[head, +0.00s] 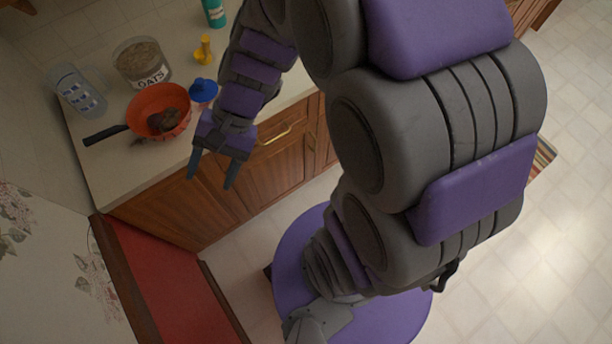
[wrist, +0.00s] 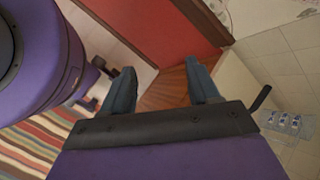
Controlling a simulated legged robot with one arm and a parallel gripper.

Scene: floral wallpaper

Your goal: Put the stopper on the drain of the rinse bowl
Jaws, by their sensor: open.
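My gripper (head: 211,182) is open and empty, with its fingers pointing down in front of the counter edge. It also shows open in the wrist view (wrist: 162,72), with nothing between the fingers. An orange round pan or bowl (head: 180,98) with a black handle sits on the counter, left of and beyond my gripper, with a dark brown lump in it. A small blue cone-shaped thing (head: 203,91) stands right of it, close to my wrist. I cannot tell whether either is the rinse bowl or the stopper. No drain is visible.
A jar labelled OATS (head: 141,62), a clear container (head: 78,92), a yellow object (head: 203,52) and a teal bottle (head: 214,12) stand on the pale counter (head: 115,185). Wooden cabinets (head: 255,175) are below. A red panel (head: 165,280) stands at lower left.

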